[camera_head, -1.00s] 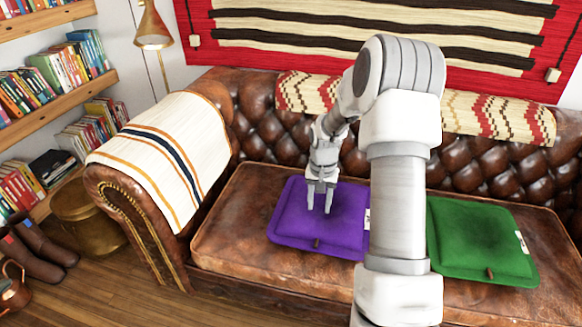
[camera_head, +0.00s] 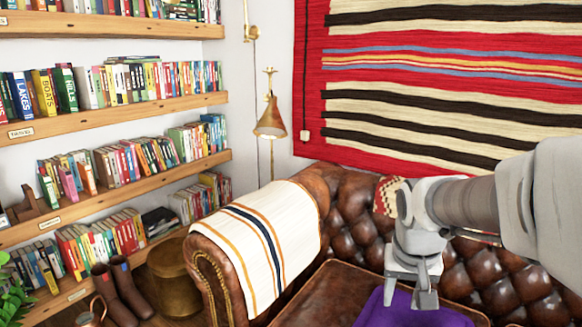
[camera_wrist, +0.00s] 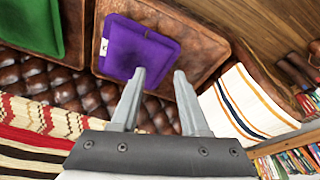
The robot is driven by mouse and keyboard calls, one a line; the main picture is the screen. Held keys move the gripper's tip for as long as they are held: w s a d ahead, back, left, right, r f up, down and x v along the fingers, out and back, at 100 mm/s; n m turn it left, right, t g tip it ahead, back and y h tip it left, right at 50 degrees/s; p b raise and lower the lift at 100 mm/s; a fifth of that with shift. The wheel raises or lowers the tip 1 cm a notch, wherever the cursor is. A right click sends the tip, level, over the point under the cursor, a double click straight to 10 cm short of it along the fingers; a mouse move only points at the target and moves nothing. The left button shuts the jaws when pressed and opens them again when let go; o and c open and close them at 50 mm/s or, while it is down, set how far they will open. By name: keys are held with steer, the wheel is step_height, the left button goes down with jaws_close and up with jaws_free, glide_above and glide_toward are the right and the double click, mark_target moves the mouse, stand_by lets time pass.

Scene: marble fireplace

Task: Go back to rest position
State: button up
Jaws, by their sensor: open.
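My gripper (camera_head: 412,296) is open and empty in the head view, held in front of the brown leather sofa (camera_head: 335,297). The purple cushion (camera_head: 420,318) shows behind and below it at the bottom edge, partly cut off. In the wrist view my gripper (camera_wrist: 162,76) has its two fingers apart with nothing between them. The purple cushion (camera_wrist: 140,50) lies on the seat there, beyond the fingertips. The green cushion (camera_wrist: 30,25) is at the upper left of the wrist view.
A striped white blanket (camera_head: 265,240) hangs over the sofa arm. Bookshelves (camera_head: 120,110) fill the left wall. A brass lamp (camera_head: 270,120) and a red striped wall hanging (camera_head: 440,90) are behind the sofa. Boots (camera_head: 120,290) and a brass pot (camera_head: 175,275) stand on the floor.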

steer(key=s+a+r+n+t+y, duration=0.1)
steer(key=s+a+r+n, duration=0.15)
steer(key=s, duration=0.45)
steer(key=s+a+r+n+t, duration=0.1)
steer(key=s+a+r+t, duration=0.15)
steer(key=s, duration=0.45)
step_height(320, 180, up, 17)
steer(key=p, duration=1.8)
steer(key=shift+a+r+g, duration=0.15)
steer(key=shift+a+g, duration=0.1)
steer(key=shift+g, duration=0.2)
